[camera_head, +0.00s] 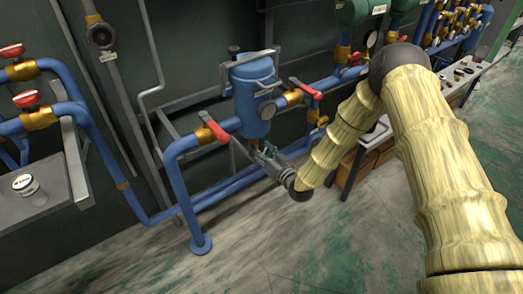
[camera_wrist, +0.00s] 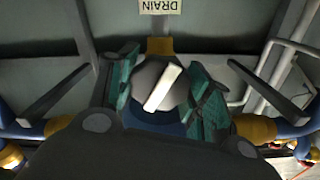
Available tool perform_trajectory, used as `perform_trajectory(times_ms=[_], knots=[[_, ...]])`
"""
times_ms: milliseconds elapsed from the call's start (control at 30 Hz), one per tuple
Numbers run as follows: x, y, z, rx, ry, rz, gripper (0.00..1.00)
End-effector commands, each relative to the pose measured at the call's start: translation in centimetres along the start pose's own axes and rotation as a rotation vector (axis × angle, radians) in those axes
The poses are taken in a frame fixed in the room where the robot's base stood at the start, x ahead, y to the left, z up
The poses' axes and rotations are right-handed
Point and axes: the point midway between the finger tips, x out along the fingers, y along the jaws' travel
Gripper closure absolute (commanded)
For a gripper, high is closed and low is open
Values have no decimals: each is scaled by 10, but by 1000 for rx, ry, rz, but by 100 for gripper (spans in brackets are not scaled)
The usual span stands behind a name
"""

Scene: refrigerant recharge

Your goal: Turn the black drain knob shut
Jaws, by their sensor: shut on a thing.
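The drain knob (camera_wrist: 147,77) is a dark round knob with a pale bar (camera_wrist: 163,88) across its face. The bar leans, its upper end to the right, in the wrist view. My gripper (camera_wrist: 165,92) has its green finger pads on both sides of the knob and is shut on it. In the head view my gripper (camera_head: 268,160) is below the blue tank (camera_head: 254,98), and the knob is hidden there.
Red-handled valves (camera_head: 213,128) (camera_head: 296,93) sit on the blue pipes either side of the tank. A blue pipe with a floor flange (camera_head: 200,243) stands to the left of my gripper. A grey bench with a can (camera_head: 26,185) is at far left. The front floor is clear.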

Motion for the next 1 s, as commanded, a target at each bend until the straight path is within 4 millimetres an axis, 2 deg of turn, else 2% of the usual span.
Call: perform_trajectory(times_ms=[700,1000], knots=[[-1,3,1,678,2,2,74],[-1,3,2,914,2,3,74]])
